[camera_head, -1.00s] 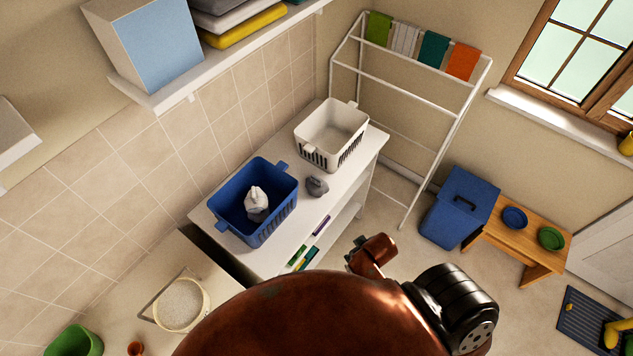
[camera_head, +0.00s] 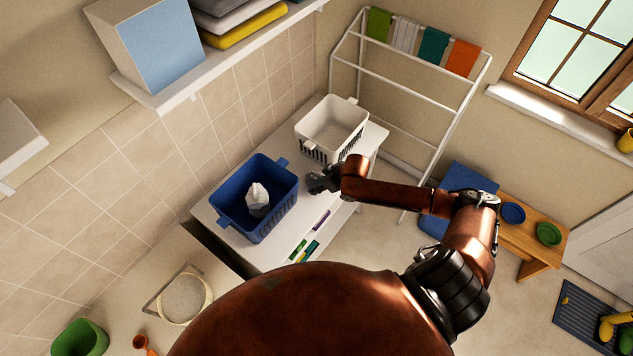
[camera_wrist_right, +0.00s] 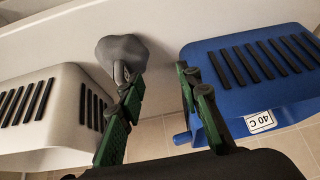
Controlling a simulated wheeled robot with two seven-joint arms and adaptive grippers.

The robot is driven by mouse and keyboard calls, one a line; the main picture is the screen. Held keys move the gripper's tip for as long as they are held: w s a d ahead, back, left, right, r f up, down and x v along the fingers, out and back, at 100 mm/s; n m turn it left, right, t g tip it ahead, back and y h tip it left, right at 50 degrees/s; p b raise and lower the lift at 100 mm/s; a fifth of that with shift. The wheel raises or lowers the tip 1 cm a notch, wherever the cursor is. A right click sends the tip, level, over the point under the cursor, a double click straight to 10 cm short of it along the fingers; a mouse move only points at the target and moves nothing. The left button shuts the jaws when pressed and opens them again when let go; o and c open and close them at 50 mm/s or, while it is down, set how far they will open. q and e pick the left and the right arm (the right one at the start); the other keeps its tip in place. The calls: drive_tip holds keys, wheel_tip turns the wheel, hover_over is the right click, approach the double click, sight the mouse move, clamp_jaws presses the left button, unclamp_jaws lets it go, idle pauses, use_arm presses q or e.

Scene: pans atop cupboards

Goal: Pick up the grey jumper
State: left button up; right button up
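The grey jumper (camera_wrist_right: 122,50) is a small dark grey bundle on the white counter between the two baskets, seen in the wrist view. In the head view my right gripper covers most or all of it. My right gripper (camera_head: 320,182) is over the counter by the gap between the baskets. In the wrist view my right gripper (camera_wrist_right: 158,80) is open, with its green fingers wide apart and nothing between them. The jumper lies beyond the left finger's tip, which overlaps its lower edge; I cannot tell whether they touch. My left gripper is not in view.
A blue basket (camera_head: 228,205) holding a white bundle (camera_head: 257,200) stands on the counter (camera_head: 285,252). A white basket (camera_head: 318,148) stands farther back. In the wrist view, the blue basket (camera_wrist_right: 245,75) is right of the fingers and the white basket (camera_wrist_right: 55,110) left. A drying rack (camera_head: 420,85) stands behind.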

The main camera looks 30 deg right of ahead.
sight(317, 174)
drive_tip(key=shift+m, duration=0.4)
drive_tip(key=w+d, duration=0.4)
drive_tip(key=shift+w+d+r+p, duration=0.1)
drive_tip(key=shift+d+p, duration=0.1)
drive_tip(key=shift+p, duration=0.1)
drive_tip(key=x, duration=0.2)
drive_tip(key=p+x, duration=0.1)
drive_tip(key=x, duration=0.1)
drive_tip(key=shift+w+d+p, duration=0.15)
drive_tip(key=shift+w+p, duration=0.15)
drive_tip(key=shift+w+f, duration=0.25)
drive_tip(key=shift+f, duration=0.35)
drive_tip(key=shift+s, duration=0.1)
drive_tip(key=shift+c, duration=0.4)
clamp_jaws()
